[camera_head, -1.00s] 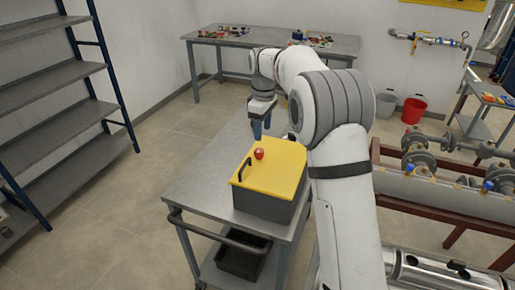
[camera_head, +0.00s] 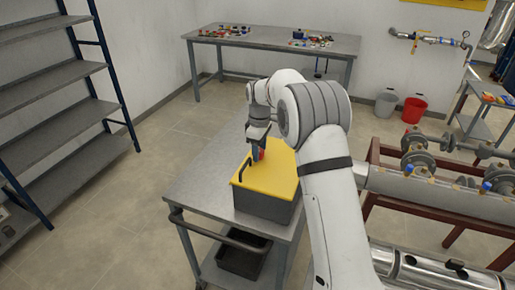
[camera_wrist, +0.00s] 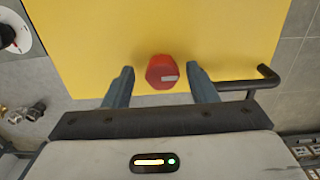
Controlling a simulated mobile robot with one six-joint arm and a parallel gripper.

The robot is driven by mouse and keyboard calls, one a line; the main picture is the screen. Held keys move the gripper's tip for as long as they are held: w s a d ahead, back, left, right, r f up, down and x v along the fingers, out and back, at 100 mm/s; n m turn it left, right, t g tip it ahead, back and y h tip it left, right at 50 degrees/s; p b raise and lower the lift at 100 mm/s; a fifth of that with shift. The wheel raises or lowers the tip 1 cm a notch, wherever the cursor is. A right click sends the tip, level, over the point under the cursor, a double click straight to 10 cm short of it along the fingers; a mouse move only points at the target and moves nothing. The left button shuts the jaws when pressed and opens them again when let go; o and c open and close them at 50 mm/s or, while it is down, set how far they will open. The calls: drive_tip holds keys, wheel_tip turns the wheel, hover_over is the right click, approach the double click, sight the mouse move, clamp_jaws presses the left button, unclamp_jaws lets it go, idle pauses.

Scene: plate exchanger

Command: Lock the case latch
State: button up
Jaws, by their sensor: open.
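The case (camera_head: 262,205) has a yellow lid and a dark grey body and stands on the grey cart. In the head view the latch (camera_head: 262,155) is partly hidden by my gripper (camera_head: 257,154). In the wrist view my gripper (camera_wrist: 160,86) is open, with one blue-grey finger on each side of the latch. I cannot tell whether a finger touches it. A black handle (camera_wrist: 249,85) is on the lid to the right in the wrist view.
The grey cart (camera_head: 195,190) has bare top to the left of the case and a dark bin (camera_head: 243,258) below. Red-framed pipework (camera_head: 430,196) stands to the right. Shelves (camera_head: 55,125) stand at the left, and a workbench (camera_head: 275,42) at the back.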

drive_tip(key=shift+r, duration=0.1)
drive_tip(key=c, duration=0.9)
drive_tip(key=shift+a, duration=0.2)
drive_tip(key=shift+c, duration=0.4)
drive_tip(key=shift+d, duration=0.2)
drive_tip(key=shift+m, duration=1.5)
drive_tip(key=m, duration=0.6)
drive_tip(key=shift+w, duration=0.1)
drive_tip(key=m, duration=0.4)
drive_tip(key=shift+m+b, duration=0.3)
drive_tip(key=shift+m, duration=2.2)
